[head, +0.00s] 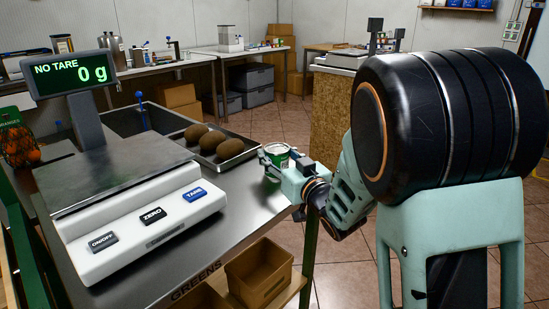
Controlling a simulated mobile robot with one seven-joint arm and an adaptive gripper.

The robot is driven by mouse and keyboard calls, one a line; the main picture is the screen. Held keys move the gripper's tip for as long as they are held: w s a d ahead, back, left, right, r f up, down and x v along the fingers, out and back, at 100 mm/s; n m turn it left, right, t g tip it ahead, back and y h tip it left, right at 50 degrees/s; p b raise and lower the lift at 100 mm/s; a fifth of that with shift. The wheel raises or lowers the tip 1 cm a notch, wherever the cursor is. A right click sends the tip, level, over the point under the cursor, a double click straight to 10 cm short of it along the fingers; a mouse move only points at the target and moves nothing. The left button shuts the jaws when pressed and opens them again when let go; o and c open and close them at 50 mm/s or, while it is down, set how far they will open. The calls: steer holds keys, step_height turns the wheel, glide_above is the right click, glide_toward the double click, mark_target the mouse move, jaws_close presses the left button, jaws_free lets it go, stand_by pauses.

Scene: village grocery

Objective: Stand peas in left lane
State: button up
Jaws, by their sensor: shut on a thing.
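A small can (277,152) with a green and white label and a pale metal lid, which looks like the peas, is upright near the right end of the metal counter. My gripper (275,168) reaches in from the right and is shut on the can. The gripper hides the can's lower part, so I cannot tell whether its base touches the counter. No lane is clearly recognisable in this view.
A scale (135,215) reading 0 g fills the counter's left. A dark tray (236,147) with brown round produce lies left of the can. Below the counter edge marked GREENS is a brown bin (259,270). Bare counter (238,190) lies between scale and can.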

steer(key=shift+r, duration=0.2)
steer(key=shift+f, duration=0.25)
steer(key=o, duration=1.3)
steer(key=shift+o, duration=0.2)
steer(key=shift+r, duration=0.1)
